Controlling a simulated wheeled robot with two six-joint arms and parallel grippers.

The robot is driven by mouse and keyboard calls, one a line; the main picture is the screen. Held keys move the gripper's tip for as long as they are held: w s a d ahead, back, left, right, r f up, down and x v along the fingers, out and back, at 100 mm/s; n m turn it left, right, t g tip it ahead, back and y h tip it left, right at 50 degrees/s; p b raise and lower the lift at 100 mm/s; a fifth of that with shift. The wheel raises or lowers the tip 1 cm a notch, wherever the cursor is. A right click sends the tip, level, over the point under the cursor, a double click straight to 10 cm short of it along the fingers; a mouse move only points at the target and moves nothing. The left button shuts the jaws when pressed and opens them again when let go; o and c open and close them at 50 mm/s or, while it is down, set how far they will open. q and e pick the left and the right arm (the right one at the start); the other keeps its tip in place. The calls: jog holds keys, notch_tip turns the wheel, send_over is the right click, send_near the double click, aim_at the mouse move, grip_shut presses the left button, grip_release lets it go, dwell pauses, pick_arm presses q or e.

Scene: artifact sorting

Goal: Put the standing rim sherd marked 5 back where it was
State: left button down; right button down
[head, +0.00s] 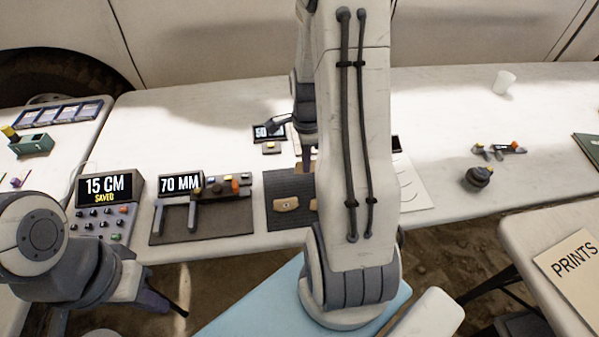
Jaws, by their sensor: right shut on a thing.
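A dark grey mat (283,222) lies on the white table, partly behind my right arm. A tan sherd with a small pale label (287,205) lies on its near part; I cannot read the label. My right gripper (307,157) points down over the far part of the mat, mostly hidden by my own arm. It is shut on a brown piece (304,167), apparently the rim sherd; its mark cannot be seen. My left gripper (153,300) is low at the left, off the table's front edge, and its jaws cannot be made out.
A 15 CM display with buttons (104,205) and a 70 MM gauge (181,184) stand left of the mat. A small display (268,132) stands behind. A dark round object (478,178) and a white cup (503,83) are at right.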

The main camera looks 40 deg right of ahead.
jog(key=shift+w+a+f, duration=0.45)
jog(key=shift+w+f, duration=0.1)
jog(key=shift+w, duration=0.15)
jog(key=shift+f, duration=2)
jog(key=shift+f, duration=0.1)
jog(key=c, duration=1)
grip_release()
jog(key=shift+o, duration=0.2)
